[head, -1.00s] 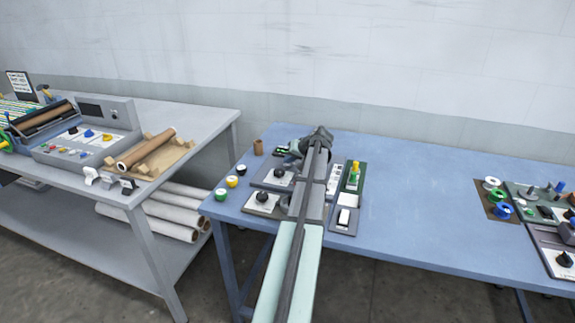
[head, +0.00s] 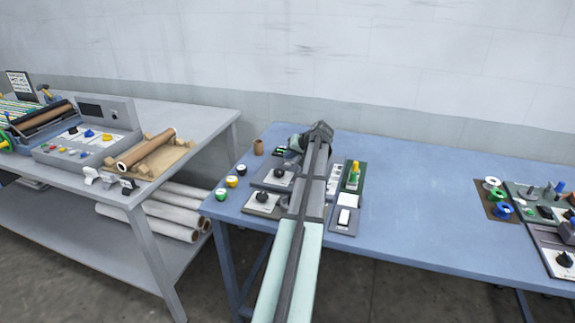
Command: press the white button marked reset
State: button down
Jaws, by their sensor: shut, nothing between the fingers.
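A round button with a white top (head: 241,169) stands at the left end of the blue table, behind a yellow one (head: 232,181) and a green one (head: 221,194). Its lettering is too small to read, so I cannot tell whether it is the one marked reset. My arm reaches out over the control boxes on this table. My gripper (head: 292,153) is only partly seen at the far end of the arm, to the right of the white-topped button and apart from it. It is shut and empty. The fingertips and what lies directly under the arm are hidden.
Boxes with black knobs (head: 263,197) stand left of my arm. A box with a white rocker (head: 344,217) and a green box (head: 353,178) stand right of it. A brown cylinder (head: 258,147) is behind the buttons. The blue table's middle (head: 420,200) is clear.

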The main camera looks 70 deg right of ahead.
aim_at(289, 165)
jog(key=shift+r, duration=2.35)
